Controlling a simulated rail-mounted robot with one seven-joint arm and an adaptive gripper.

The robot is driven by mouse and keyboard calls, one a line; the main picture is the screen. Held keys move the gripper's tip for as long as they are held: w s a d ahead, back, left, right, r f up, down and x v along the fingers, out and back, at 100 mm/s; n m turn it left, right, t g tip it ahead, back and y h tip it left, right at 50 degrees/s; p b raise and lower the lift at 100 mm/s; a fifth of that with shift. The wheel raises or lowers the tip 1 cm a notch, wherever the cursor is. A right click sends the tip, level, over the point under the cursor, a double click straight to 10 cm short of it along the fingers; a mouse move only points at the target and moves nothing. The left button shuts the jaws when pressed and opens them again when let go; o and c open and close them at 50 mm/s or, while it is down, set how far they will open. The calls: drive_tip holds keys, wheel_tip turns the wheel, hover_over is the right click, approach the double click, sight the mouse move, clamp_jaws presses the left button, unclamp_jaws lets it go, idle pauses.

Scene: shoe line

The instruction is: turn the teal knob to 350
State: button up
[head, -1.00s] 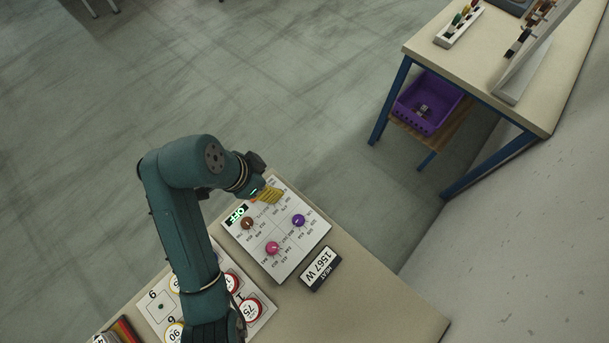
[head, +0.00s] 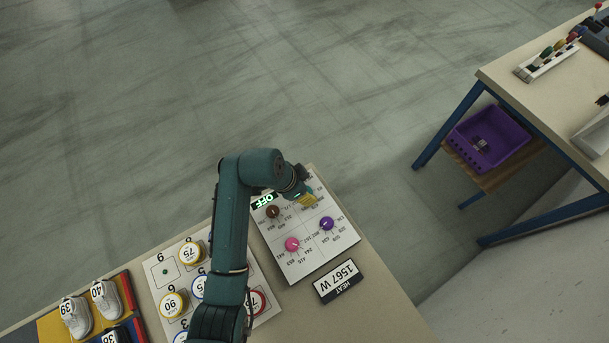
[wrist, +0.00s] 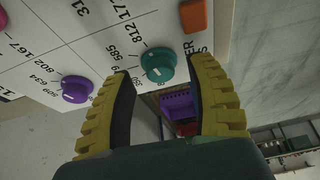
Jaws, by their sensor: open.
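The teal knob (wrist: 158,65) is on the white control panel (wrist: 60,20) in the wrist view. In the head view my gripper (head: 309,199) is over the panel's upper right corner, and the teal knob is hidden there.
The panel also carries a purple knob (head: 326,223), a pink knob (head: 292,244), a brown knob (head: 272,212) and a green OFF display (head: 264,200). An orange button (wrist: 194,15) is near the teal knob. A HEAT 1567 W sign (head: 339,281) lies beside the panel.

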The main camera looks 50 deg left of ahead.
drive_tip(key=shift+w+f, duration=0.15)
drive_tip(key=shift+f, duration=0.2)
clamp_jaws()
